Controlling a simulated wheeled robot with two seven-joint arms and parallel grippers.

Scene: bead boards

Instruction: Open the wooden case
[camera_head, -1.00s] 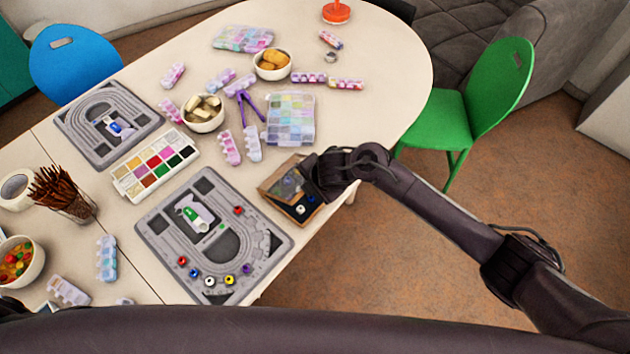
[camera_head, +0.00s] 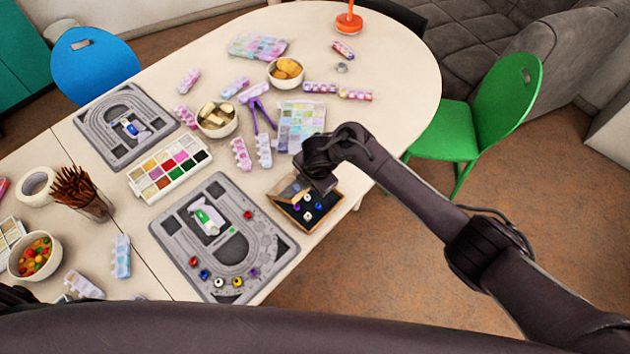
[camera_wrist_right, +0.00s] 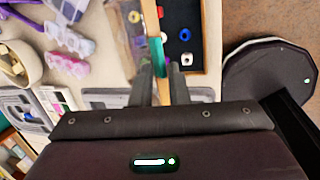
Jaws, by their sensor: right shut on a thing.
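The wooden case (camera_head: 325,221) lies on the table's near right edge, with its lid (camera_head: 287,189) lifted and tilted. My right gripper (camera_head: 317,180) is over the case's far side. In the right wrist view its fingers (camera_wrist_right: 160,72) are shut on the lid's edge. The gripper hides part of the lid in the head view. My left gripper is not in view.
A grey bead board (camera_head: 178,232) with several beads lies left of the case. A clear bead box (camera_head: 301,120) and purple pliers (camera_head: 262,115) lie behind it. A paint palette (camera_head: 170,168) and bowls are further left. A green chair (camera_head: 480,125) stands at the right.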

